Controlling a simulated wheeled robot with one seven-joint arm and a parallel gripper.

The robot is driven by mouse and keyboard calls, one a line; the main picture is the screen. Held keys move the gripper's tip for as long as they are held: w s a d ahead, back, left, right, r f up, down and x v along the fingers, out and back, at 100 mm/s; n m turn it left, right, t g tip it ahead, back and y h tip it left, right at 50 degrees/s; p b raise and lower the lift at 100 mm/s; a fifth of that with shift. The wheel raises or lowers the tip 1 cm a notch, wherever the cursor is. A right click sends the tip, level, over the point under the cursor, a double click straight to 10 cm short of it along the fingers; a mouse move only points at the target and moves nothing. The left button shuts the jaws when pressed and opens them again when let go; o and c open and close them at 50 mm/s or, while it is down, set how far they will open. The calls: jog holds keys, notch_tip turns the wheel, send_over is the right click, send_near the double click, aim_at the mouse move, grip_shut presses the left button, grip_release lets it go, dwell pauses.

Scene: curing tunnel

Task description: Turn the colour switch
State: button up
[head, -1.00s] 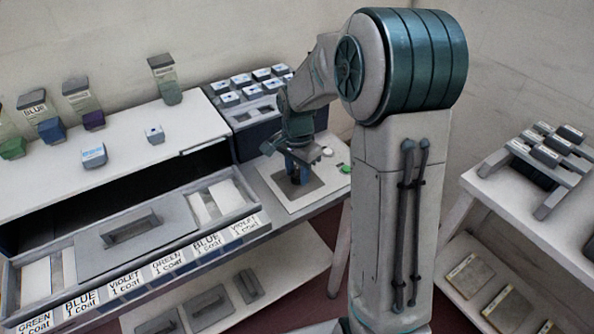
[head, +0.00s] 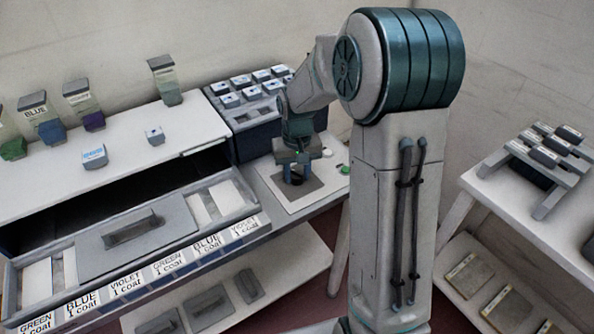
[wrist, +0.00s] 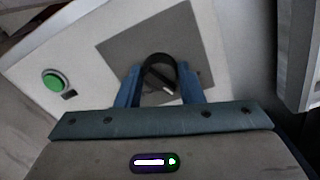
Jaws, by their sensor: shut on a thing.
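The colour switch is a dark round knob (wrist: 158,66) with a pale pointer mark, on a dark grey square of a white panel (wrist: 60,50). In the wrist view my gripper (wrist: 160,80) has its two blue fingers on either side of the knob, shut on it. In the head view my gripper (head: 296,180) points down at the panel, and its fingers hide most of the knob.
A green button (wrist: 53,82) sits on the panel beside the switch; it also shows in the head view (head: 344,169). A rack of small blocks (head: 250,92) stands behind the panel. A long tray with a handled lid (head: 135,232) lies to the left. A side table (head: 540,215) is at right.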

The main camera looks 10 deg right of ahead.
aim_at(296, 172)
jog(key=n, duration=0.4)
jog(key=shift+w+r+n+p, duration=0.1)
jog(key=shift+n+p, duration=0.2)
jog(key=shift+n, duration=0.1)
dwell(0.4)
jog(key=o, duration=1)
notch_tip(296, 172, up, 14)
jog(key=shift+a, duration=0.1)
